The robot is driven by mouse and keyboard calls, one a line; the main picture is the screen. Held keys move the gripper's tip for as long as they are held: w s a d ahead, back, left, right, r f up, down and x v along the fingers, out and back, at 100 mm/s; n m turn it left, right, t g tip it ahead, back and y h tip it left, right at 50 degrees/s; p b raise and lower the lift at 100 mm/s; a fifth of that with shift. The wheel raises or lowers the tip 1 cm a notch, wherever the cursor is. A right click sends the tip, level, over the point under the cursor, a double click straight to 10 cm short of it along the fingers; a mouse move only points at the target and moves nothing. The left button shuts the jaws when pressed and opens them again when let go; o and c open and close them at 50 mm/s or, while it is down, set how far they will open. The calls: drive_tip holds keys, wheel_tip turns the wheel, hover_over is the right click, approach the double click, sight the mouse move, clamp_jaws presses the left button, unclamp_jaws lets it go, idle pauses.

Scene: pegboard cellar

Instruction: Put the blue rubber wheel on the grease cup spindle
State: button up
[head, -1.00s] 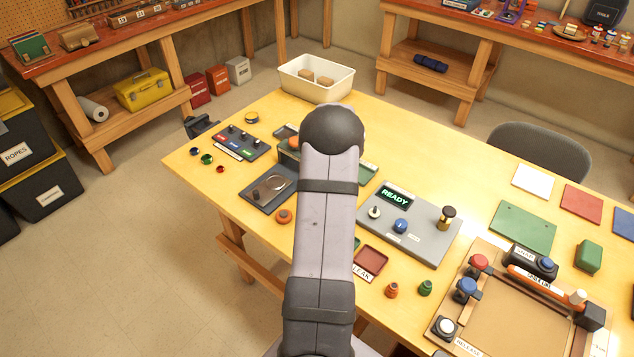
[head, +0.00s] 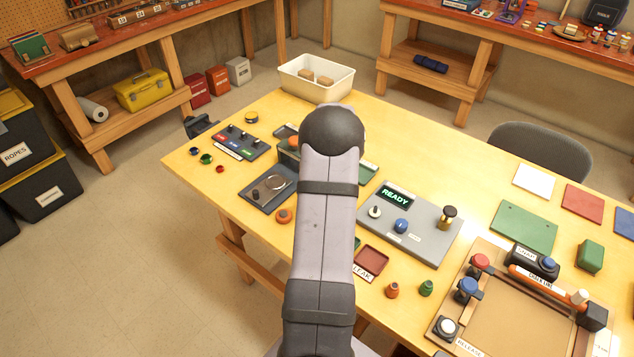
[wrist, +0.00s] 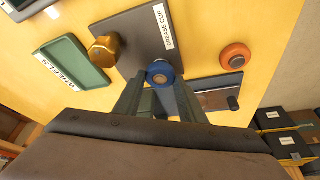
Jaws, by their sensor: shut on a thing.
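The blue rubber wheel (wrist: 159,76) is between the fingertips of my gripper (wrist: 160,84) in the wrist view, its pale hub facing the camera. My gripper is shut on it. The wheel appears over the edge of a dark grey plate (wrist: 136,32) labelled GREASE CUP. A brass knob-shaped piece (wrist: 103,49) stands at the left side of this plate. I cannot make out the spindle; whether the wheel touches anything below it cannot be told. In the head view my own arm hides the gripper and the wheel.
A green tray (wrist: 72,58) labelled WHEELS lies left of the plate. An orange wheel (wrist: 235,57) lies to the right; it also shows in the head view (head: 284,216). A dark panel (wrist: 218,82) sits near the right finger. A grey READY console (head: 432,236) stands right of my arm.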

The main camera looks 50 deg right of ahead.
drive_tip(key=shift+f+b, duration=0.7)
drive_tip(key=shift+b, duration=0.8)
idle(2.0)
idle(0.3)
drive_tip(key=o, duration=1.6)
drive_tip(key=shift+r, duration=0.1)
drive_tip(key=shift+r+p, duration=1.95)
drive_tip(key=shift+r, duration=1.35)
